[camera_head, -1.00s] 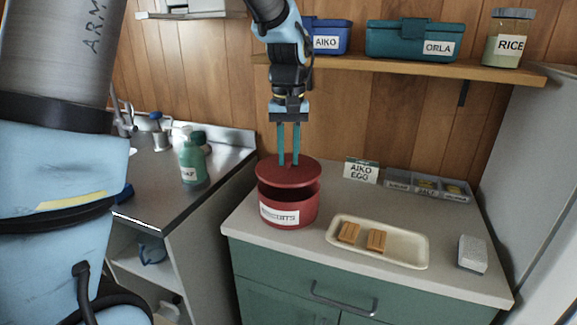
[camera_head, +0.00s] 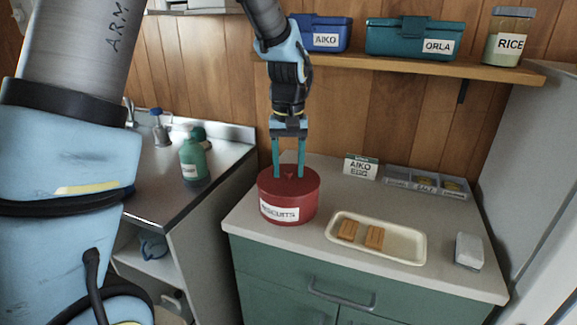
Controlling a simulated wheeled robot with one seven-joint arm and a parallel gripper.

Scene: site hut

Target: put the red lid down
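The red lid (camera_head: 289,182) sits level on top of the red tin (camera_head: 296,212), which is labelled BISCUITS, on the light worktop. No gap shows between lid and tin. A small red knob (camera_head: 290,175) stands in the middle of the lid. My gripper (camera_head: 288,174) points straight down over the lid. Its two teal fingers are spread apart on either side of the knob, with space visible between them. The fingertips are close to the lid's top; I cannot tell if they touch it.
A cream tray (camera_head: 400,248) with two brown biscuits (camera_head: 374,237) lies right of the tin. Behind are an AIKO EGG card (camera_head: 361,168) and a sectioned container (camera_head: 426,182). A grey-white block (camera_head: 469,251) lies at right. A shelf (camera_head: 400,68) with boxes hangs above.

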